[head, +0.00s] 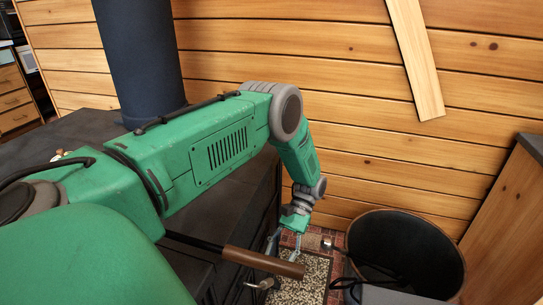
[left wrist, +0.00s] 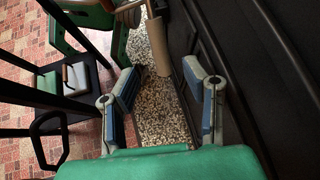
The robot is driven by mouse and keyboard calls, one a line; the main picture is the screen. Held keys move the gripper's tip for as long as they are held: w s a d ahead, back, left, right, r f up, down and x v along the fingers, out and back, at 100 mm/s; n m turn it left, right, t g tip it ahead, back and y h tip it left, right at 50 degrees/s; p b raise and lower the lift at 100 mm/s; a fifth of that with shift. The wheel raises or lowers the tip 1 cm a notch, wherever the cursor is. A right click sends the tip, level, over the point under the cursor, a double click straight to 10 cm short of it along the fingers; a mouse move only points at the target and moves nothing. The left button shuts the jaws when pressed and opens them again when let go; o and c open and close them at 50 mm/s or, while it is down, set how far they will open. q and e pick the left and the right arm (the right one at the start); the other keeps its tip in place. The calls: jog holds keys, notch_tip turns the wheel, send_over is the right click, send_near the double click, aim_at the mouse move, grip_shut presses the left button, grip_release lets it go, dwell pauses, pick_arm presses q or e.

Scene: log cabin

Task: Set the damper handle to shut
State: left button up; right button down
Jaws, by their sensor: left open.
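A brown cylindrical handle (head: 263,263) sits on a dark rod at the front of the dark stove (head: 215,265); I take it as the damper handle. It also shows in the left wrist view as a tan cylinder (left wrist: 157,42), just beyond and between the fingertips. My left gripper (head: 285,243) points down at the right end of the handle, its fingers spread. In the left wrist view the left gripper (left wrist: 160,76) is open, with nothing clearly held. Whether a finger touches the handle I cannot tell. My right gripper is not seen.
A dark round bucket (head: 405,255) stands right of the handle, near the plank wall (head: 290,50). A dark flue pipe (head: 142,55) rises from the stove top. Speckled floor (head: 305,275) and red brick paving (left wrist: 25,60) lie below.

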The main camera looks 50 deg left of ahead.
pick_arm(q)
jog(key=shift+v, duration=1.85)
